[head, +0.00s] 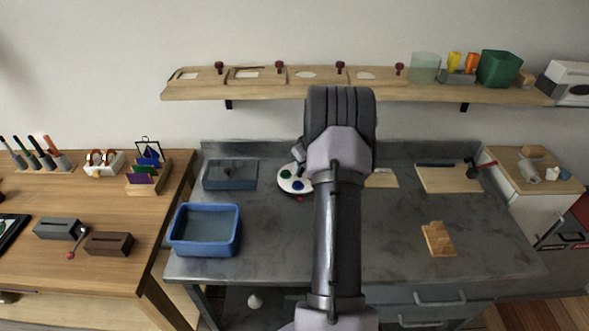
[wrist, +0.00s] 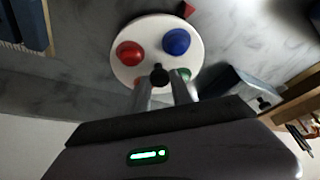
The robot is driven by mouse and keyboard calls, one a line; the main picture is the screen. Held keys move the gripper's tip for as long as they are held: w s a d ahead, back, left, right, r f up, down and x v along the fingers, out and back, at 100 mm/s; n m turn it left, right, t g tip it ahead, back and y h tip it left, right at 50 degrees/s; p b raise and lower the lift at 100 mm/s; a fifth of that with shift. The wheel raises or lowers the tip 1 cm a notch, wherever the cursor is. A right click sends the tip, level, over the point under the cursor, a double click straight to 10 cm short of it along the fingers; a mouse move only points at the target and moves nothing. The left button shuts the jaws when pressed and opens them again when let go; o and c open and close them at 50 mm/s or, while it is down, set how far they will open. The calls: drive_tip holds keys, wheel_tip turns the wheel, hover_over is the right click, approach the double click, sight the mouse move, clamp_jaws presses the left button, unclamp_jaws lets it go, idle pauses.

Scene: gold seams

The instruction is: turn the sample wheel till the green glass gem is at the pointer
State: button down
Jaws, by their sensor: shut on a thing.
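The sample wheel is a white disc (wrist: 152,28) with coloured gems on it; it also shows in the head view (head: 283,187), partly behind my arm. In the wrist view a blue gem (wrist: 176,41) sits closest to the red pointer (wrist: 187,10) at the rim. A red gem (wrist: 130,53) is to the left. The green gem (wrist: 184,74) is at the lower right, partly hidden by a finger. My gripper (wrist: 160,84) is shut on the wheel's black knob (wrist: 159,74).
On the grey bench, a blue tub (head: 205,252) stands front left and a grey-blue tray (head: 230,176) is left of the wheel. A wooden piece (head: 438,239) lies at the right. A shelf (head: 300,91) runs above.

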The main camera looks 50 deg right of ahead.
drive_tip(key=shift+n, duration=0.3)
idle(0.5)
drive_tip(key=c, duration=1.1)
unclamp_jaws()
drive_tip(key=shift+c, duration=0.2)
